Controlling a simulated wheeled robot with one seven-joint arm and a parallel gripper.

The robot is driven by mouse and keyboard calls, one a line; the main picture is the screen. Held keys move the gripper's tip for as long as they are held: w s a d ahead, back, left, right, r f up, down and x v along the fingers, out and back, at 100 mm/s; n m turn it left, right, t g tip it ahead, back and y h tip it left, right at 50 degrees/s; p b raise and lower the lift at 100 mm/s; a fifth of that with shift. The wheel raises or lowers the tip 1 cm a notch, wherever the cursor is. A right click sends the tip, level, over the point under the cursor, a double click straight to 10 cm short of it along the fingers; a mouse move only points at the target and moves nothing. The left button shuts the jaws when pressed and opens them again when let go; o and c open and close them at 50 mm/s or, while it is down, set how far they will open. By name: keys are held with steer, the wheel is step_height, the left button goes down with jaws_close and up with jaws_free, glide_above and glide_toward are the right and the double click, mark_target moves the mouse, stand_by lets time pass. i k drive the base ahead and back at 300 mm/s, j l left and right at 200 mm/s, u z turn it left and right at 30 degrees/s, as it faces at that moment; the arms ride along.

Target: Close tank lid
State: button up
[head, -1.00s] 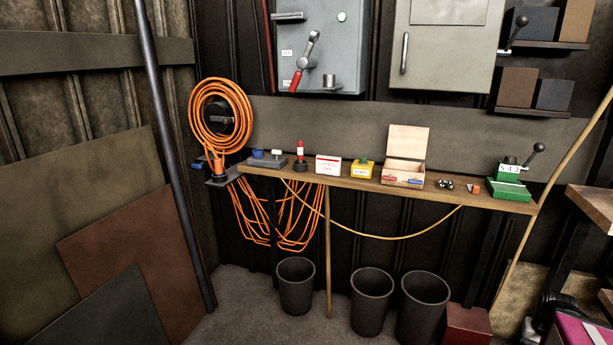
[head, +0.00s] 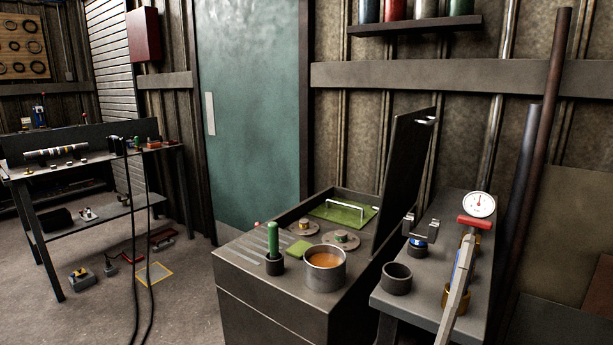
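The tank (head: 262,310) is a dark grey box standing in front of the teal door in the head view. Its lid (head: 404,178) is a dark flat panel standing up, open, along the tank's right side. A small light-coloured handle (head: 427,121) shows near the lid's top edge. Inside the open top are a green plate with a white handle (head: 345,210) and two round discs (head: 341,239). A cup of orange liquid (head: 325,268) and a green-handled tool in a dark holder (head: 273,243) stand at the tank's front. My gripper is not in view.
A narrow grey bench (head: 412,312) stands close to the tank's right, with a dial gauge (head: 479,204) and a dark cup (head: 397,278). A workbench (head: 90,165) stands at the left. Black cables (head: 137,255) hang in front of open floor (head: 190,290).

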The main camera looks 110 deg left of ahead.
mark_target(412, 132)
steer(key=u, duration=3.5)
steer(key=k+l+u, duration=0.1)
steer(key=l, duration=0.65)
